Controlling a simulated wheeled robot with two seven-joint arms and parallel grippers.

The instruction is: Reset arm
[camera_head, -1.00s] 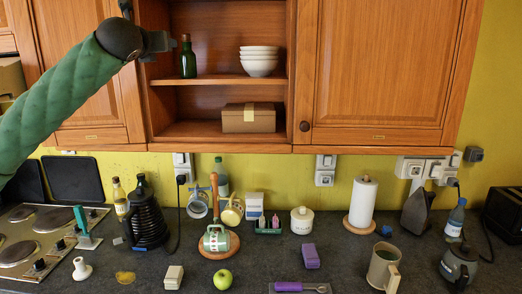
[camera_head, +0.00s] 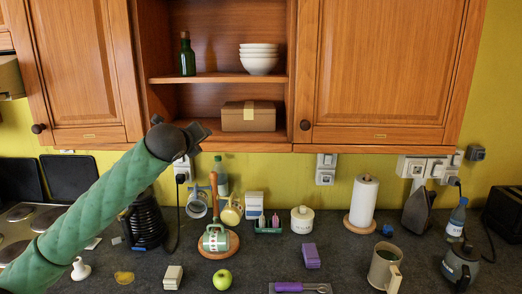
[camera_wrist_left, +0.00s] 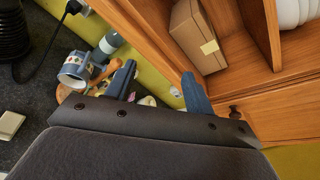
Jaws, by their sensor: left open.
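My left arm, in its green sleeve, reaches in from the lower left in the head view. The arm hides part of the hob and the black kettle (camera_head: 148,222). My right gripper is not in view.
The open cupboard holds a green bottle (camera_head: 187,55), stacked white bowls (camera_head: 259,62) and a cardboard box (camera_head: 248,117).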

